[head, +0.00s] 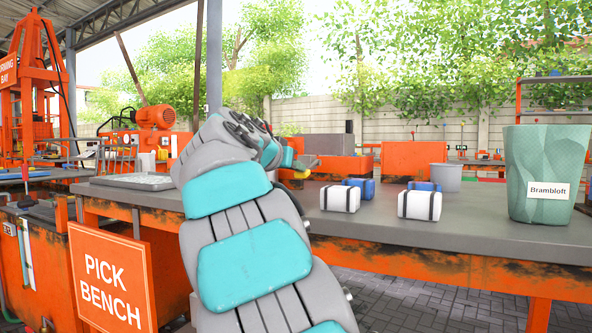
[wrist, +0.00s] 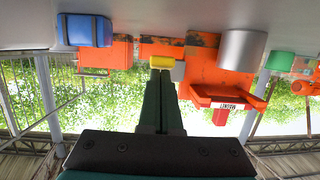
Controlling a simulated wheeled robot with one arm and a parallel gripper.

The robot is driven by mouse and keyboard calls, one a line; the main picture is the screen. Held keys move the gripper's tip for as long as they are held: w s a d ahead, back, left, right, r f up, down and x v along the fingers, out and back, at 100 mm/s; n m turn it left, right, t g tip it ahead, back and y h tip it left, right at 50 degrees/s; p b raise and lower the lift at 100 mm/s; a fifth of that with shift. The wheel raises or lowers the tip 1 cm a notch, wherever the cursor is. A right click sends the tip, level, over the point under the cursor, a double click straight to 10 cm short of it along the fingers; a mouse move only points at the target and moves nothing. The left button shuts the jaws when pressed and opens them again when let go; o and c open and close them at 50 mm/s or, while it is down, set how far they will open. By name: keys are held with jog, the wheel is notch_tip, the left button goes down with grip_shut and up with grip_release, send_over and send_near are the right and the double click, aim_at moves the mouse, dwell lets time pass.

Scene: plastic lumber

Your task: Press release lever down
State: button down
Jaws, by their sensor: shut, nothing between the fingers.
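My gripper (head: 308,162) reaches out over the far side of the bench in the head view, partly hidden by my arm. In the wrist view its two dark fingers (wrist: 161,78) are together, with nothing between them. A small yellow piece (wrist: 178,66) shows right at the fingertips; it also shows just under the gripper in the head view (head: 301,175). I cannot tell whether the fingers touch it, nor whether it is part of the release lever. A red part with a white label (wrist: 228,104) is in the wrist view. No lever can be made out clearly.
A sign (head: 112,280) reads "PICK BENCH". Orange machinery (head: 410,160) stands behind.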

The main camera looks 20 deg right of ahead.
jog(key=v, duration=0.7)
jog(key=f+v, duration=0.1)
jog(key=v, duration=0.3)
jog(key=shift+s+a+p, duration=0.1)
jog(key=shift+a+p, duration=0.05)
jog(key=shift+p, duration=0.2)
jog(key=shift+f, duration=0.1)
